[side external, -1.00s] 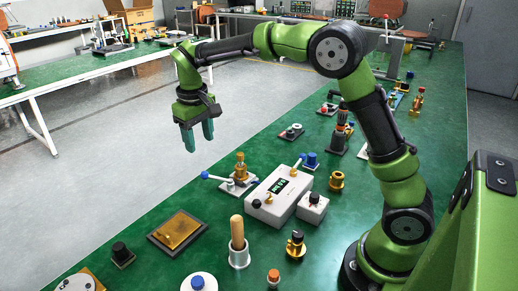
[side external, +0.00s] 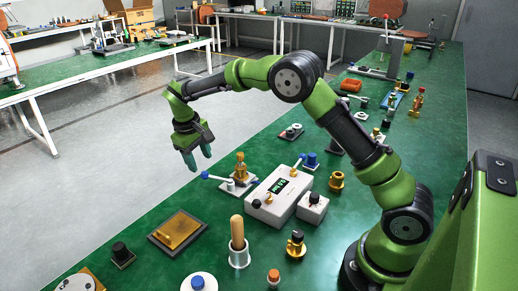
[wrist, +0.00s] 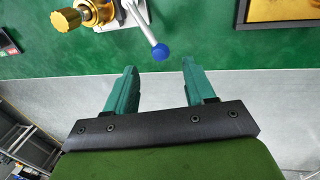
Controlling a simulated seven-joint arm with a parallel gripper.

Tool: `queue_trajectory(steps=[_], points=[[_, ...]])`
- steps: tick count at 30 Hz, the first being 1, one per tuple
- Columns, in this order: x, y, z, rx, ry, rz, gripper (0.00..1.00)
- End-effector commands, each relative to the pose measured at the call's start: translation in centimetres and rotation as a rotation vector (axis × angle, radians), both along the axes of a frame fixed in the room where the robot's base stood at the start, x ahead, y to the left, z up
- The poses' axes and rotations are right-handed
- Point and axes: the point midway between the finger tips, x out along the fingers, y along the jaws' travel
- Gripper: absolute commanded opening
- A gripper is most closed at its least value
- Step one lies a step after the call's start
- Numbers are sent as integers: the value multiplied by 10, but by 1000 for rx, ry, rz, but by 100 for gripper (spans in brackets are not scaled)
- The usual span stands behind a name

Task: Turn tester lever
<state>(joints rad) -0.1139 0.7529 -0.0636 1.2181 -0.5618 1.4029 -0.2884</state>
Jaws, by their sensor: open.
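A lever with a blue ball knob (side external: 205,175) sticks out to the left from a brass fitting (side external: 240,168) on a small plate. In the wrist view the blue knob (wrist: 160,52) lies just ahead of the gap between my fingertips, and the brass fitting (wrist: 82,14) is at the top left. My gripper (side external: 198,158) is open and empty, tilted, above and just left of the knob near the table's edge. Its two teal fingers (wrist: 160,70) are apart. No contact with the lever shows. A white box with a green display (side external: 277,193) stands right of the fitting.
A framed gold plate (side external: 178,231) lies toward the front left. A wooden-handled tool in a metal cup (side external: 238,243) stands near the box. The green bench top (side external: 150,205) is bare around the plate's far side; open floor lies beyond its edge.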

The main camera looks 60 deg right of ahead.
Motion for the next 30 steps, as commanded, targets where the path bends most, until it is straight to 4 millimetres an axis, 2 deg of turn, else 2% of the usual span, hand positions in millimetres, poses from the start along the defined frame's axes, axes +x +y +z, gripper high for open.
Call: queue_trajectory(steps=[3, 9, 14, 22, 30], points=[[-1, -5, -25, 1, 4, -1, 54], [0, -10, -51, 1, 2, -1, 54], [0, -11, -59, 2, 0, -2, 54], [0, -11, -59, 1, -1, -1, 54], [0, -11, -59, 1, -1, -1, 13]])
